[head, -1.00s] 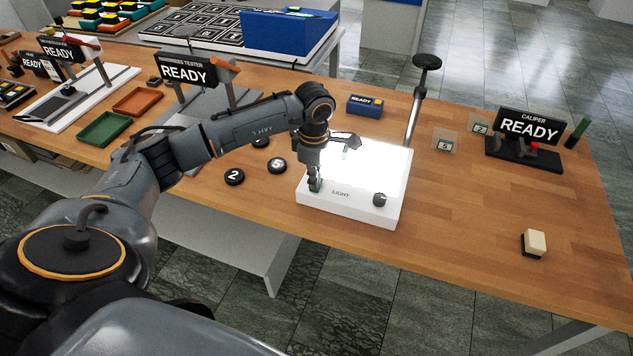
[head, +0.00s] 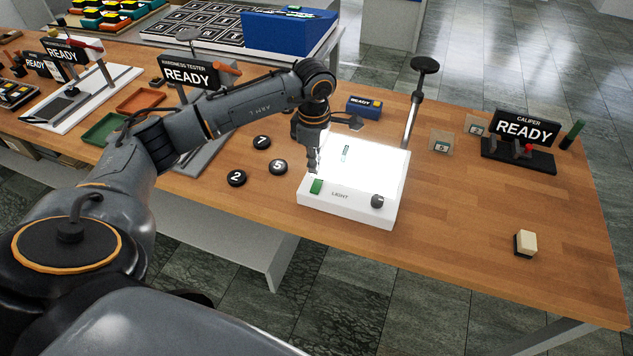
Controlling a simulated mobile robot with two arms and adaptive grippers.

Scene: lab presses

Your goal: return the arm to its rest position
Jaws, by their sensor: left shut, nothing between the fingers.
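My left arm reaches in from the left over the wooden table. My left gripper (head: 314,160) is shut and empty, pointing down just above the left part of the white light box (head: 345,208). A green button (head: 316,187) on the box's front left is in plain view below the fingertips, apart from them. The box's top glows bright white, with a small greenish piece (head: 346,153) on it. A dark knob (head: 377,201) sits at its front right. My right gripper is not in view.
Black numbered discs (head: 278,167) lie left of the light box. The caliper station (head: 520,155) is at right.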

